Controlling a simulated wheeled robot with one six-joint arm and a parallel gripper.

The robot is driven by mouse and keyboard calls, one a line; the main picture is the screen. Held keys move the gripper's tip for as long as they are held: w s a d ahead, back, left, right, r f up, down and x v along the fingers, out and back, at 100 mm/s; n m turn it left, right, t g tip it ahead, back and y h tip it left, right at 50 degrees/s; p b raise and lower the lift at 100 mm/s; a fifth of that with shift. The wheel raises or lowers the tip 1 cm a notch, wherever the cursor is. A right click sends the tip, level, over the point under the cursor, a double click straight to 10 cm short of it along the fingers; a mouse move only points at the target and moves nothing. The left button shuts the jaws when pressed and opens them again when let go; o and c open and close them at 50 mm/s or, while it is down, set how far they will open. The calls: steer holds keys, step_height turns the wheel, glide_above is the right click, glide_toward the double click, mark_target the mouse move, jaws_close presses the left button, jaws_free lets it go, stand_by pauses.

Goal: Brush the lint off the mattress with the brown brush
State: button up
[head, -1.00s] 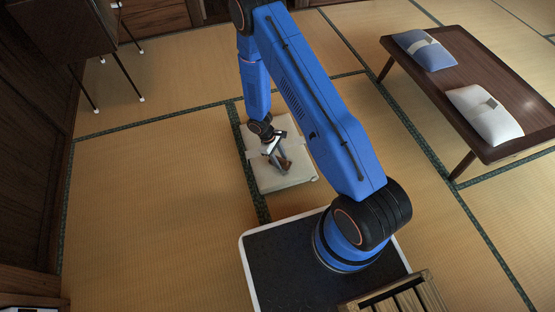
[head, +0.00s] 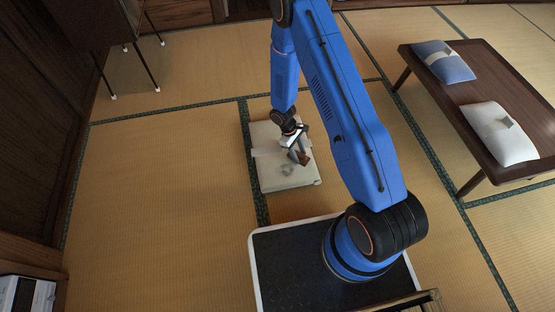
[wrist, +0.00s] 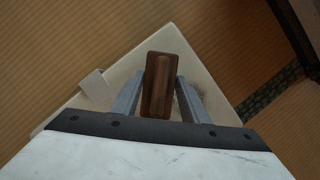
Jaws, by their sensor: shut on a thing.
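The mattress (head: 290,180) is a small pale cushion lying flat on the tatami in front of my base; it fills much of the wrist view (wrist: 205,72).
A low dark table (head: 478,92) with a blue cushion (head: 443,62) and a white cushion (head: 500,134) stands at the right. A dark cabinet on thin legs (head: 98,22) stands at the back left. Open tatami (head: 165,190) lies left of the mattress.

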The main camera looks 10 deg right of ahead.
steer(key=shift+s+r, duration=0.15)
steer(key=shift+r, duration=2.5)
steer(key=shift+d, duration=0.1)
